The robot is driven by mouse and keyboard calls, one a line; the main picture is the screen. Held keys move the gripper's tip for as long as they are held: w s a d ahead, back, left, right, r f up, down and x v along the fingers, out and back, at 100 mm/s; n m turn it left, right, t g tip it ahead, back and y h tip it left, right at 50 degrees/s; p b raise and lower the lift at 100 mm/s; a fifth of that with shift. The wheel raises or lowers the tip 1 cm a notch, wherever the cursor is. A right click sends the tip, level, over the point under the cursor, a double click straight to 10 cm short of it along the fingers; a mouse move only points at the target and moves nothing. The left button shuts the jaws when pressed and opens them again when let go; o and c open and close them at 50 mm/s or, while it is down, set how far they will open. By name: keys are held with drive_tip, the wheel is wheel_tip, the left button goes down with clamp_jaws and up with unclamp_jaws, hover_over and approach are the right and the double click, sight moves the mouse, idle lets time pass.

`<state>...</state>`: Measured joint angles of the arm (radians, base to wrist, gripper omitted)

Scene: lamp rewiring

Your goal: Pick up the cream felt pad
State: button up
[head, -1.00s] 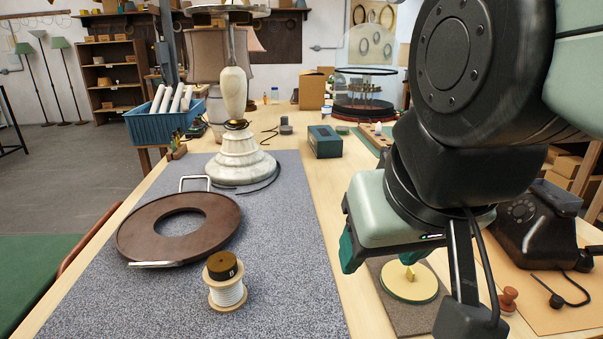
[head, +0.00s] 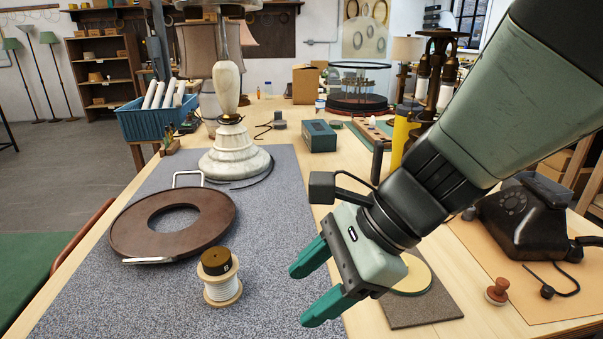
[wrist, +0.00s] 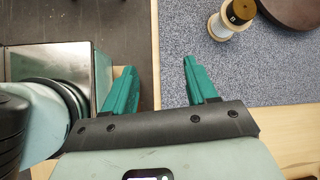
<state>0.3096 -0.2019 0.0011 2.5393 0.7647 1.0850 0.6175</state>
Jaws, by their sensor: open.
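The cream felt pad (head: 415,277) is a pale round disc on a small dark mat (head: 432,308), right of the grey work mat. In the head view my gripper hides its left part. I cannot make it out in the wrist view. My gripper (head: 300,297) is open and empty, its green fingers pointing left and down over the right edge of the grey mat. It is left of the pad and apart from it.
A wire spool (head: 222,289) with a dark roll on top stands on the grey mat (head: 275,215), left of my gripper. A brown ring (head: 130,230) lies beyond it. A black telephone (head: 525,222) and wooden stamp (head: 498,290) are at the right. A teal box (head: 320,137) stands behind.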

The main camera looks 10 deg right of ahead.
drive_tip(key=w+d+f+m+t+y, duration=0.3)
drive_tip(key=w+d+m+t+y, duration=0.1)
drive_tip(key=w+d+m, duration=0.15)
drive_tip(key=m+t+h, duration=1.1)
drive_tip(key=m+h, duration=0.8)
drive_tip(key=m, duration=0.1)
approach(505, 287)
drive_tip(key=shift+w+n, duration=0.25)
drive_tip(key=shift+w, duration=0.3)
drive_tip(key=shift+w+d+f, duration=0.15)
drive_tip(key=shift+w+d, duration=0.05)
drive_tip(key=shift+w, duration=0.05)
drive_tip(key=x, duration=1)
drive_tip(key=shift+s+d, duration=0.1)
drive_tip(key=shift+d, duration=0.05)
clamp_jaws()
